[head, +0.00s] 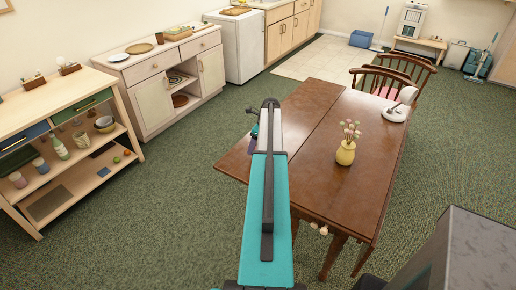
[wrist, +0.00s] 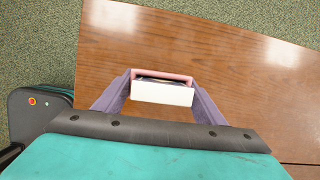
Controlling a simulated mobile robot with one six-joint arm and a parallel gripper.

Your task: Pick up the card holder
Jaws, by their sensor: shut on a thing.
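The card holder (wrist: 162,92) shows in the wrist view as a small open box with a pink rim and a white front face. Something dark lies inside it. My gripper (wrist: 161,88) has one purple finger on each side of the holder and is shut on it. The brown wooden table (wrist: 230,80) lies below; I cannot tell whether the holder touches it. In the head view my arm reaches over the left edge of the table (head: 330,125). My arm hides the card holder there.
A yellow vase with flowers (head: 346,151) and a white lamp (head: 398,106) stand on the table, right of my arm. Wooden chairs (head: 405,70) stand at its far end. A shelf unit (head: 60,180) with several items is at the left. Green carpet between is clear.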

